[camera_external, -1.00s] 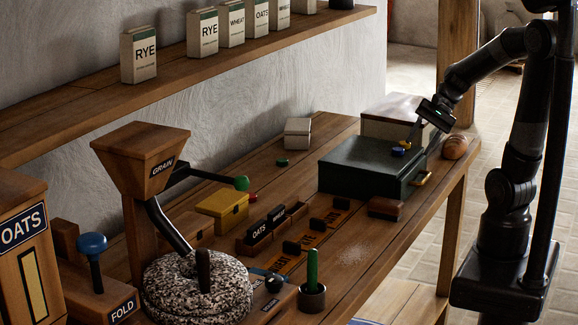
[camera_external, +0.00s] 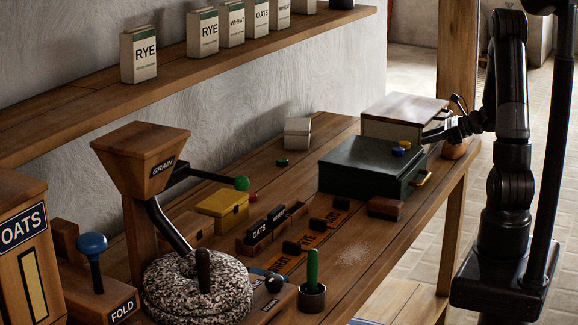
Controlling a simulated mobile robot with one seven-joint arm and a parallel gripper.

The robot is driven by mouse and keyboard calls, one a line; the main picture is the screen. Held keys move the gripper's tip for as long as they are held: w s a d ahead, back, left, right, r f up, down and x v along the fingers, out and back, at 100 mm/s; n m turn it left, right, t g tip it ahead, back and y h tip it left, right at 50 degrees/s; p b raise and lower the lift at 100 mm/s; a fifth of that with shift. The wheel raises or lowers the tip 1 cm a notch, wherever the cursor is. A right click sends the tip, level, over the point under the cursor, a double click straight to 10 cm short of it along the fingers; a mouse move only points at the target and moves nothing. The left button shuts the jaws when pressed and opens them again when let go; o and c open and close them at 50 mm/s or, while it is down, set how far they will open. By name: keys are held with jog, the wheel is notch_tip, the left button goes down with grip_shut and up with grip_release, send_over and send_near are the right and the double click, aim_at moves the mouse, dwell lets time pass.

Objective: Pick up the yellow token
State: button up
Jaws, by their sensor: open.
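The yellow token (camera_external: 398,152) lies on the top of the dark green box (camera_external: 350,160), near its right end. My gripper (camera_external: 432,131) is to the right of the tokens, about level with the box top and in front of the pale box. It is open, with nothing seen between its jaws, and apart from the yellow token. The dark fingers are small and hard to make out.
A pale box with a brown lid (camera_external: 405,108) stands behind the green box. A bread roll (camera_external: 455,150), partly hidden by my arm, is at the bench's right end. A brown block (camera_external: 386,208) lies in front. A green token (camera_external: 282,162) lies left on the bench.

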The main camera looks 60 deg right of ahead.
aim_at(403, 142)
jog(key=x, duration=0.6)
jog(key=shift+w+a+r, duration=0.1)
jog(key=shift+w+a, duration=0.15)
jog(key=shift+w, duration=0.1)
jog(key=c, duration=0.7)
jog(key=shift+r, duration=0.15)
